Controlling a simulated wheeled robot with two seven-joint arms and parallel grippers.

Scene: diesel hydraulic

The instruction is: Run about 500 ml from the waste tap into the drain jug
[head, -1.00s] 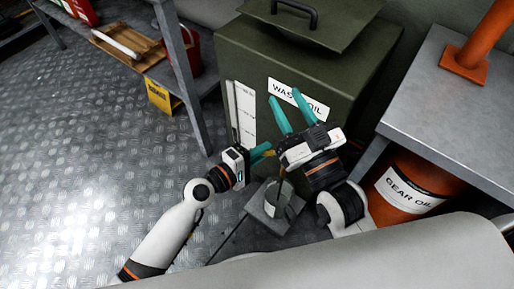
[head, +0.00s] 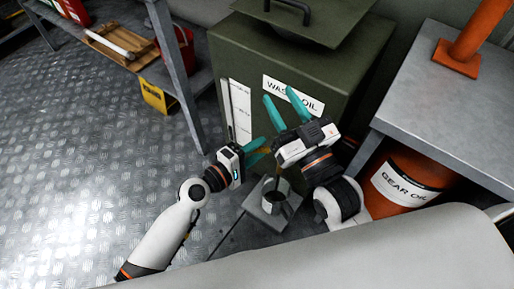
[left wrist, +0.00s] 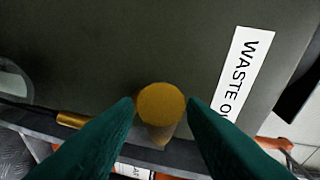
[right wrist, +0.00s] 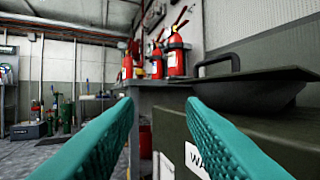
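The green waste oil tank (head: 270,65) bears a "WASTE OIL" label, which also shows in the left wrist view (left wrist: 242,75). The waste tap's round brass end (left wrist: 160,104) lies between the fingertips of my left gripper (left wrist: 160,108). These fingers are apart; contact with the brass cannot be told. A brass spout (left wrist: 72,120) has a thin dark streak, apparently oil, running toward the drain jug (left wrist: 12,82). In the head view, the grey jug (head: 274,202) stands low before the tank; its level is unreadable. My right gripper (head: 279,97) is open and empty before the tank.
A grey bench (head: 450,85) stands right of the tank, with an orange gear oil drum (head: 400,185) under it. Floor (head: 90,150) at left is clear.

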